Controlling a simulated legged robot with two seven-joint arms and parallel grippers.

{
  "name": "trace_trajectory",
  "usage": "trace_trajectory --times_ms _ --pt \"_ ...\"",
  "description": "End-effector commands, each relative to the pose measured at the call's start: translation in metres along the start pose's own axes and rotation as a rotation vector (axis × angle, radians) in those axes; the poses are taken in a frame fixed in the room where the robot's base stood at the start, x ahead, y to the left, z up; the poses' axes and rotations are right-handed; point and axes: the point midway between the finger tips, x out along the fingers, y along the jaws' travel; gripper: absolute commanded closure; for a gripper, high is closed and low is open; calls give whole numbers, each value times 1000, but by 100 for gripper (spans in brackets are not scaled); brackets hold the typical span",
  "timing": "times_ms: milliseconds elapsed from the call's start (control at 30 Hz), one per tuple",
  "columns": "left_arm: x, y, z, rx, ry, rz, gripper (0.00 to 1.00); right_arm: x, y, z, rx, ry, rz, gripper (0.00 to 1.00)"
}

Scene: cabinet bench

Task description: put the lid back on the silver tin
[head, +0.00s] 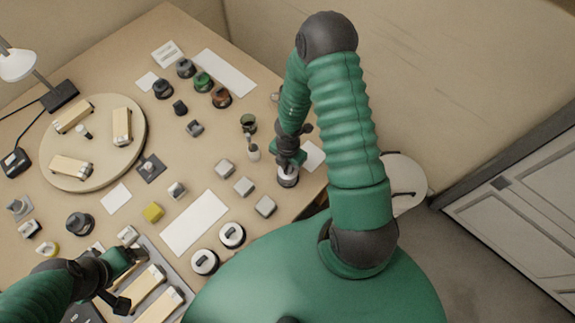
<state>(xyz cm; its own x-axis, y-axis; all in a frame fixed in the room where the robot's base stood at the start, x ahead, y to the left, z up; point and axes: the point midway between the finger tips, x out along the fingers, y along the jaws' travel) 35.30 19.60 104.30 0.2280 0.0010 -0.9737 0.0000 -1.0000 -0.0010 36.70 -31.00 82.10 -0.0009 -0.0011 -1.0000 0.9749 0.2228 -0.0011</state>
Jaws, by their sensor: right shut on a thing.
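My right gripper (288,164) is at the right side of the bench, pointing down and shut on the top of a small round silver-and-dark piece (288,181), which looks like the silver tin or its lid. The fingers hide part of it. I cannot tell whether lid and tin are apart or seated together. My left gripper (126,280) is at the lower left, above a grey tray (150,247) with pale wooden blocks. Its fingers look spread, with nothing seen between them.
Two white round pieces with dark handles (232,235) lie at the front edge. Several dark-lidded jars (203,82) stand at the back. A round board (56,165) bears wooden blocks. Small grey blocks (244,187) lie left of my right gripper. A lamp (60,96) stands far left.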

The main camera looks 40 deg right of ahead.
Motion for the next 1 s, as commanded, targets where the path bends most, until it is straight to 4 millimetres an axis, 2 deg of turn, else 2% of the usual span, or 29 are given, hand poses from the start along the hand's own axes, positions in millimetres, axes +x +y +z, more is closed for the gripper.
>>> trace_trajectory --times_ms 267,300,467,667,867,1000 --pt "0 0 0 0 0 0 20 0 0 0 0 0 0 100" --pt "0 0 0 0 0 0 20 0 0 0 0 0 0 81" --pt "0 0 0 0 0 0 20 0 0 0 0 0 0 61" --pt "0 0 0 0 0 0 20 0 0 0 0 0 0 61" --pt "0 0 0 0 0 0 20 0 0 0 0 0 0 39" --pt "0 0 0 0 0 0 20 0 0 0 0 0 0 39"
